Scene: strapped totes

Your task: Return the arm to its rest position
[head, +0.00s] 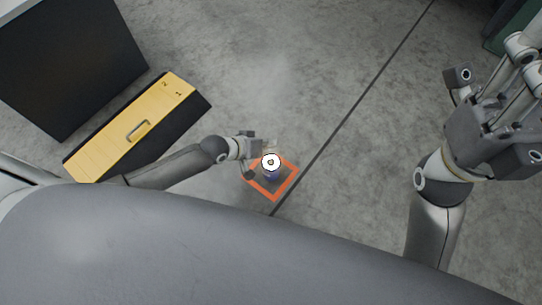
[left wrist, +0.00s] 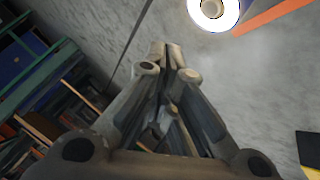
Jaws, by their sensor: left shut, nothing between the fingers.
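My left arm (head: 170,166) reaches in from the left, and its gripper (head: 252,150) is just left of a white round object with a dark centre (head: 271,162). In the left wrist view the left gripper's fingertips (left wrist: 172,62) are together with nothing between them. The white round object (left wrist: 213,10) is at the top edge there, apart from the fingers. It stands within an orange-edged square (head: 284,191) on the floor. My right gripper (head: 490,75) is raised at the right, its fingers spread apart and empty.
A yellow panel with a handle and numbers (head: 110,145) is on a black unit at the left, beside a large dark panel (head: 70,65). Grey floor with a dark line (head: 345,122) lies open between the arms. Shelving (left wrist: 35,65) shows at left in the wrist view.

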